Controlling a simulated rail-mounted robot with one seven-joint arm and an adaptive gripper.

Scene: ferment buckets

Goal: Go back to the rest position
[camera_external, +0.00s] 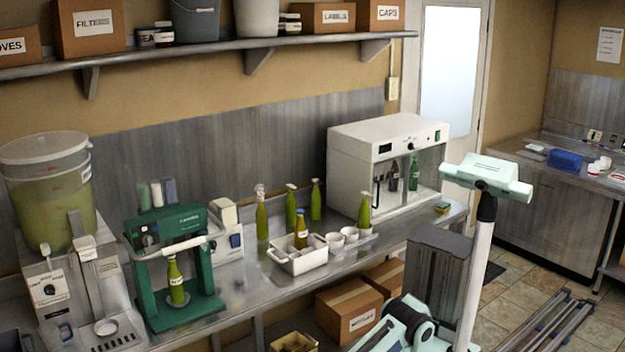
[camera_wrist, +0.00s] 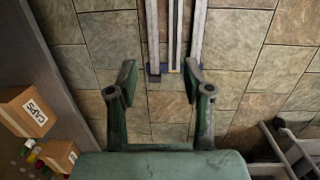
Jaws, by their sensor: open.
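My gripper (camera_wrist: 159,82) is open in the wrist view, with its two dark green fingers well apart. Nothing is between the fingers but the floor and the floor rails below. In the external view parts of my pale arm rise at the right, in front of the bench; I cannot make out the fingers there.
Floor rails (camera_wrist: 174,35) run over the tiles. Cardboard boxes (camera_wrist: 28,110) lie at the wrist view's left. The bench holds a green press (camera_external: 150,290) around a bottle (camera_external: 176,280), a white bin (camera_external: 298,262) and a white cabinet (camera_external: 355,140). A shelf (camera_external: 220,45) hangs above.

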